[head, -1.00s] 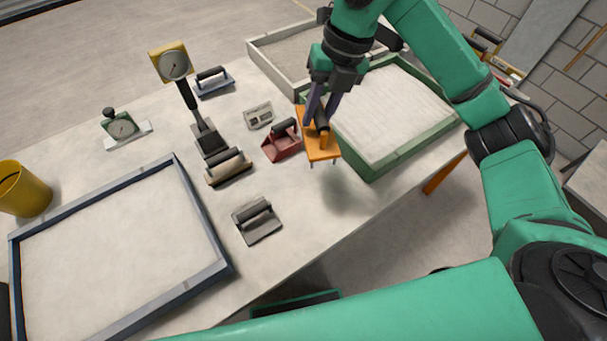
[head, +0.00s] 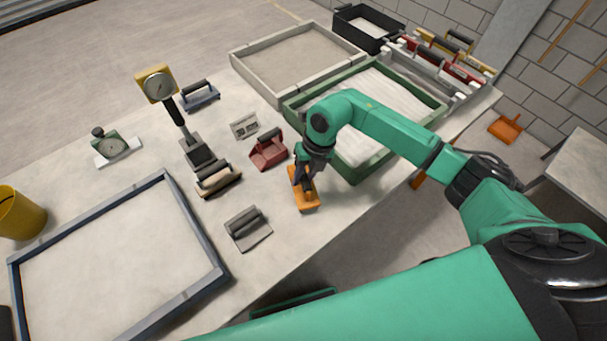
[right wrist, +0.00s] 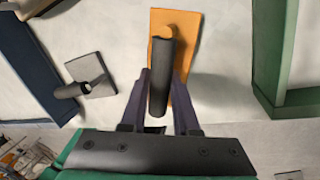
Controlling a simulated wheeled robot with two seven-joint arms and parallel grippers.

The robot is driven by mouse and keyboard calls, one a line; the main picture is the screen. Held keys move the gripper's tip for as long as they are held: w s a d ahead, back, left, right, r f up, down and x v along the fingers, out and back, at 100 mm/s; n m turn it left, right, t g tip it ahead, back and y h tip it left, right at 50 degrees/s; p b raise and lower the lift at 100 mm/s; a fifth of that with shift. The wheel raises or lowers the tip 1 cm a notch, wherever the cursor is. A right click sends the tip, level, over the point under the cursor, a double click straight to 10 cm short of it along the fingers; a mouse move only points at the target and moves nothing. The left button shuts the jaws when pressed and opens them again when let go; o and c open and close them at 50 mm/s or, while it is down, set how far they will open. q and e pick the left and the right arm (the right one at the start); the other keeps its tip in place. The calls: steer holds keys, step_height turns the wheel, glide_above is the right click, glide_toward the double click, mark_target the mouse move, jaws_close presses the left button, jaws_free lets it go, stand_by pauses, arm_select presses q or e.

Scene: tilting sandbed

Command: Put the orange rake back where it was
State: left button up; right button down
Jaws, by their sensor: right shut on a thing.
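The orange rake (head: 307,202) has a flat orange head and a dark handle. It lies low over the pale table, between the red scoop (head: 268,152) and the table's front edge. I cannot tell for sure whether it touches the table. My right gripper (head: 302,180) is shut on its handle from above. In the right wrist view the two fingers (right wrist: 160,82) stand on either side of the dark handle, and the orange head (right wrist: 184,42) shows beneath. My left gripper is not in view.
A green-framed sand tray (head: 352,175) stands just right of the rake. A grey trowel-like tool (head: 252,238) lies to its left. A blue-framed bed (head: 196,222) fills the table's left front. A dial gauge on a stand (head: 190,135) stands farther back. Bare table surrounds the rake.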

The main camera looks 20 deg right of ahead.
steer(key=shift+f, duration=0.15)
steer(key=c, duration=0.7)
jaws_free()
steer(key=shift+o, duration=0.2)
steer(key=shift+r, duration=0.2)
steer(key=shift+r, duration=0.25)
steer(key=b+v, duration=0.2)
steer(key=v, duration=0.9)
steer(key=shift+r, duration=0.3)
steer(key=shift+s, duration=0.1)
